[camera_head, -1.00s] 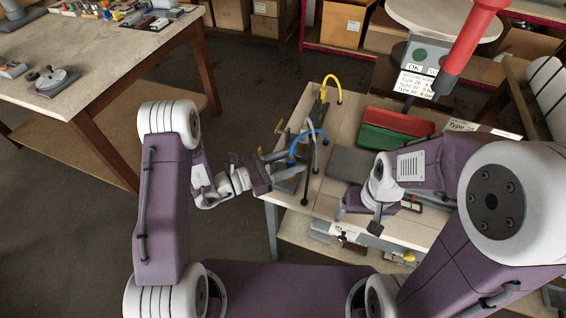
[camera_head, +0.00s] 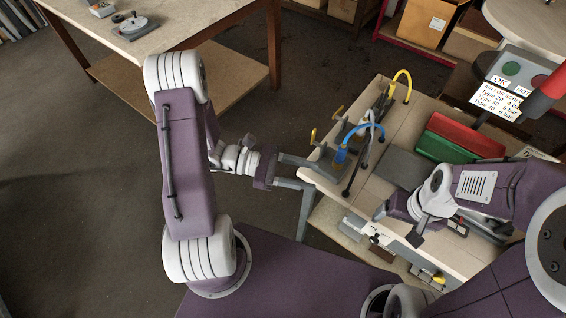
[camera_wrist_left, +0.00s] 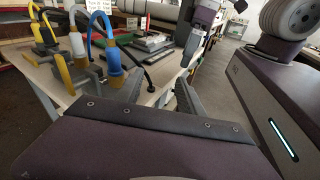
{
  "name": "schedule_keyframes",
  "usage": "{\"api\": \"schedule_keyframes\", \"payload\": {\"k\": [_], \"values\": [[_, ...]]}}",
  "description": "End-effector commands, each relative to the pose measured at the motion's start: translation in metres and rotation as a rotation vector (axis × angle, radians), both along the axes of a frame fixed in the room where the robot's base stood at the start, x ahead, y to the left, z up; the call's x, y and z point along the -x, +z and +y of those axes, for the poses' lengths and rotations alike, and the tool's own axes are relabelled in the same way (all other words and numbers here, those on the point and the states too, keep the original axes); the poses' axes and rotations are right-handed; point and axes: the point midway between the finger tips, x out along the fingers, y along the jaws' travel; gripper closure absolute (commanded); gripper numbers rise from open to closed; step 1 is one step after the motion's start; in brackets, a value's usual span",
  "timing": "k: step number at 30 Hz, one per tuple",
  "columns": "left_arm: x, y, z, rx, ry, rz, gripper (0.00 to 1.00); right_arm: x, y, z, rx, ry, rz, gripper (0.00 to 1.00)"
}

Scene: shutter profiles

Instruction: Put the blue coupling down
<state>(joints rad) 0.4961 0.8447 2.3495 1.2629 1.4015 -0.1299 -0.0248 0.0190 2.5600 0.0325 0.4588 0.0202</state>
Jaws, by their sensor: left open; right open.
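The blue coupling (camera_head: 341,157) sits upright at the left end of the bench, under its blue hose. In the left wrist view the blue coupling (camera_wrist_left: 112,62) stands in a grey holder, beside the grey and yellow couplings. My left gripper (camera_head: 320,179) is open and empty. Its fingers point at the bench's left edge, just short of the coupling and apart from it. In the left wrist view the coupling lies outside the fingers (camera_wrist_left: 160,95), to their left. My right gripper (camera_head: 398,222) is open over the bench's front edge; its fingertips are partly hidden.
A black-ended hose (camera_head: 350,180) arches close behind the blue coupling. Yellow hose (camera_head: 407,85) stands farther back. Red and green bins (camera_head: 455,140) and a sign (camera_head: 500,92) are at the right. Open floor lies left of the bench (camera_head: 395,190).

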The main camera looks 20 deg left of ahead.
Motion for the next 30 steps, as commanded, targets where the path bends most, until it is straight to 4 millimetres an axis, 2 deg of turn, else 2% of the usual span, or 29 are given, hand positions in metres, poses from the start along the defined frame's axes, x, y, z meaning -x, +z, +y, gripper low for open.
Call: {"api": "schedule_keyframes", "payload": {"k": [1,2,3,5,6,8,10,12,15,23,26,30], "values": [[0.033,-0.003,-0.012,-0.13,-0.189,-0.048,0.55,0.0,0.0,0.0,0.0,0.0,0.0,0.17],[0.057,-0.01,-0.013,-0.229,-0.321,-0.086,0.55,0.0,0.0,0.0,0.0,0.0,0.0,0.17],[0.084,-0.021,-0.005,-0.375,-0.495,-0.152,0.55,0.0,0.0,0.0,0.0,0.0,0.0,0.17],[0.109,-0.037,0.02,-0.599,-0.734,-0.287,0.55,0.0,0.0,0.0,0.0,0.0,0.0,0.17],[0.113,-0.045,0.041,-0.747,-0.868,-0.394,0.55,0.0,0.0,0.0,0.0,0.0,0.0,0.17],[0.102,-0.049,0.07,-0.944,-1.031,-0.57,0.55,0.0,0.0,0.0,0.0,0.0,0.0,0.17],[0.079,-0.044,0.091,-1.122,-1.156,-0.764,0.55,0.0,0.0,0.0,0.0,0.0,0.0,0.17],[0.059,-0.035,0.101,-1.237,-1.227,-0.911,0.55,0.0,0.0,0.0,0.0,0.0,0.0,0.17],[0.043,-0.027,0.104,-1.31,-1.268,-1.018,0.55,0.0,0.0,0.0,0.0,0.0,0.0,0.17],[0.042,-0.025,0.105,-1.317,-1.273,-1.027,0.55,0.0,0.001,0.0,0.0,0.0,0.0,0.17],[0.042,-0.006,0.105,-1.317,-1.273,-1.026,0.55,0.0,0.021,0.0,0.0,0.0,0.0,0.17],[0.042,0.032,0.105,-1.317,-1.272,-1.025,0.55,0.0,0.059,0.0,0.0,0.0,0.0,0.17]]}}
